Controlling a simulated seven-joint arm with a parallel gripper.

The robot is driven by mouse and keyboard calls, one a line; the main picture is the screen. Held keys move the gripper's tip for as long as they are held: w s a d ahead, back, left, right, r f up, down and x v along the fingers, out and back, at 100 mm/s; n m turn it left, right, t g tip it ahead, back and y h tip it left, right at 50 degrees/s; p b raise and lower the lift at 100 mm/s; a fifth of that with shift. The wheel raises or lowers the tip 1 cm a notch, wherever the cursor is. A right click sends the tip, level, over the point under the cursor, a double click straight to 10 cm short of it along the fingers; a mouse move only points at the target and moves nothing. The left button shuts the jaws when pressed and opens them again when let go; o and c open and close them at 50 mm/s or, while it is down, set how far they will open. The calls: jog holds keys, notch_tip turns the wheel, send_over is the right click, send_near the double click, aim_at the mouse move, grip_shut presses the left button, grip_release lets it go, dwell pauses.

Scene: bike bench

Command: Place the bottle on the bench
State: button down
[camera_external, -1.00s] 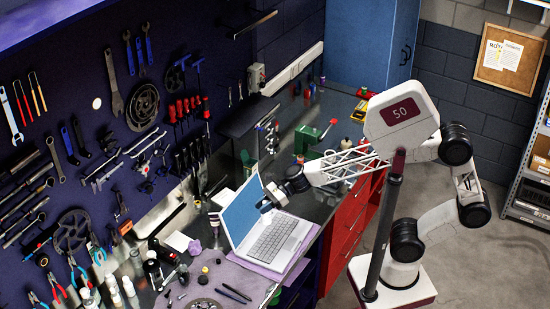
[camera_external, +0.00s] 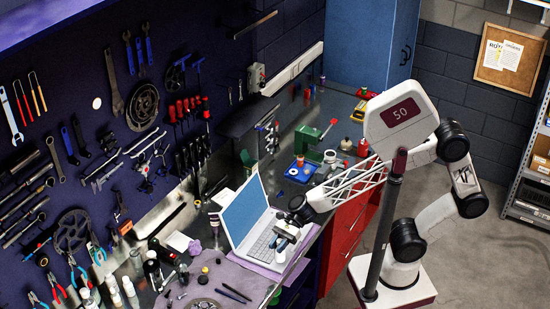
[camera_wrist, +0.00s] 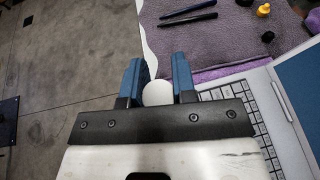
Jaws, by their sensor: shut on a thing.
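My gripper (camera_external: 284,236) is over the front edge of the laptop keyboard, pointing down. In the wrist view its two blue fingers (camera_wrist: 157,85) are shut on a white bottle (camera_wrist: 157,94), whose rounded top shows between them. In the external view the bottle (camera_external: 281,255) hangs below the fingers, near the bench's front edge. I cannot tell whether it touches anything below. The bench (camera_external: 335,105) is a dark, shiny surface running along the tool wall.
An open laptop (camera_external: 245,218) stands on a purple cloth (camera_external: 215,272) beside the gripper. Pens and small caps lie on the cloth. Several other bottles (camera_external: 128,287) stand at the lower left. A blue tray (camera_external: 300,171) and a green vise (camera_external: 308,138) sit farther back.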

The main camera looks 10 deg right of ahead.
jog(key=a+f, duration=0.1)
jog(key=a, duration=1.5)
jog(key=shift+w+f, duration=0.25)
jog(key=shift+f, duration=0.1)
jog(key=shift+f, duration=1.65)
jog(key=shift+f, duration=0.15)
jog(key=c, duration=0.9)
grip_release()
